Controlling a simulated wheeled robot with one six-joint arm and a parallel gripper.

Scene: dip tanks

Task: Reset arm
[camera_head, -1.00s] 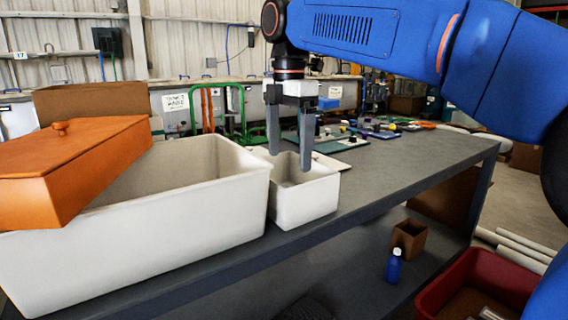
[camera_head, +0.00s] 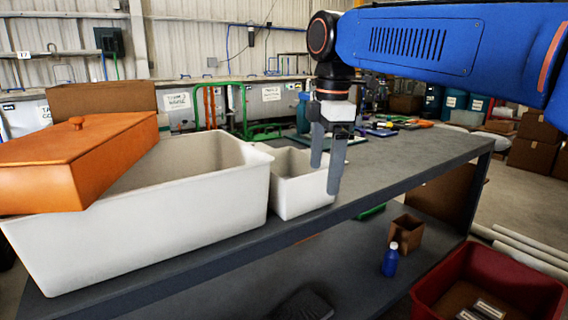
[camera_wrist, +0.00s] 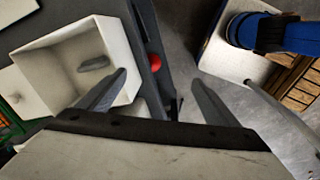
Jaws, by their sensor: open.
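My gripper (camera_head: 326,172) points down with its two grey fingers apart and nothing between them. In the head view it hangs at the right side of the small white bin (camera_head: 290,196), near the table's front edge. In the wrist view the fingers (camera_wrist: 158,88) are spread, and the left one overlaps the small white bin (camera_wrist: 52,52). A grey piece (camera_wrist: 94,63) lies inside that bin. My blue arm reaches in from the upper right.
A large white tank (camera_head: 150,228) with a tilted orange lid (camera_head: 80,150) stands left on the grey table (camera_head: 420,150). Below are a blue bottle (camera_head: 390,262), a brown box (camera_head: 406,235) and a red crate (camera_head: 490,262). Small items lie farther back on the table.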

